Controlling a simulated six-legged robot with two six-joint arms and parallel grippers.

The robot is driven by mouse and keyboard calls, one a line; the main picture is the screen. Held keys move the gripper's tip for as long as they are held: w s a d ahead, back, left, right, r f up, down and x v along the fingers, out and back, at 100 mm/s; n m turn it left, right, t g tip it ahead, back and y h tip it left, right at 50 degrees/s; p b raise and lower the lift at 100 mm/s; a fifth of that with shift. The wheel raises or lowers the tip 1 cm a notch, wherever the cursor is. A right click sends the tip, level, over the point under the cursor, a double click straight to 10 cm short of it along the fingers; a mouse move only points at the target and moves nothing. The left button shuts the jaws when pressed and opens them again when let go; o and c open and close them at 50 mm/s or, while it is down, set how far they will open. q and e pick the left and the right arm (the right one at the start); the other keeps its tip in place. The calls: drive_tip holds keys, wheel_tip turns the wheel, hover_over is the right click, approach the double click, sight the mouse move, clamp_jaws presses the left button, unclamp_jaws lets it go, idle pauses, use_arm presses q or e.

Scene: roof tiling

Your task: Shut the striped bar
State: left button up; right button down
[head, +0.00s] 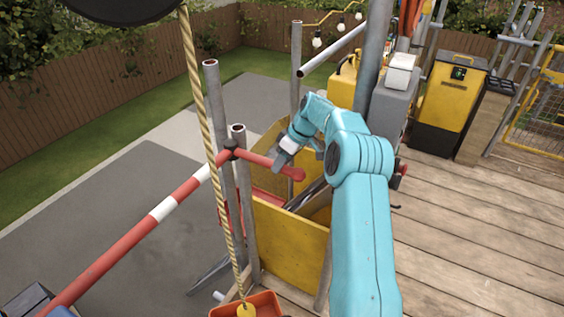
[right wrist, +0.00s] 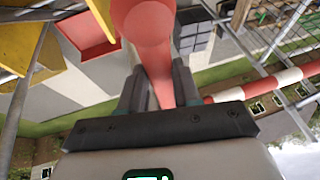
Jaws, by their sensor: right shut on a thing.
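The striped bar (head: 163,208) is red and white. From that joint a short plain red arm (head: 297,174) extends right over the yellow-walled bin. My right gripper (head: 281,160) is shut around this red arm near its rounded end. In the right wrist view the red arm (right wrist: 152,55) passes between both fingers, and part of the striped bar (right wrist: 268,84) shows at the right. My left gripper is not in view.
A yellow-walled bin (head: 288,243) stands below the red arm. Grey upright posts (head: 214,110) and a hanging rope (head: 198,92) are close by on the left. An orange tray (head: 262,301) is at the bottom. Wooden decking (head: 460,225) is clear on the right.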

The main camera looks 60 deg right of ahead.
drive_tip(key=c, duration=1.2)
unclamp_jaws()
drive_tip(key=shift+d, duration=0.1)
drive_tip(key=o, duration=0.4)
drive_tip(key=shift+d+f, duration=0.1)
drive_tip(key=shift+f, duration=0.05)
drive_tip(key=shift+w, duration=0.1)
drive_tip(key=shift+r, duration=0.35)
drive_tip(key=v, duration=1.1)
drive_tip(key=shift+s, duration=0.25)
drive_tip(key=shift+r, duration=0.15)
drive_tip(key=shift+d, duration=0.1)
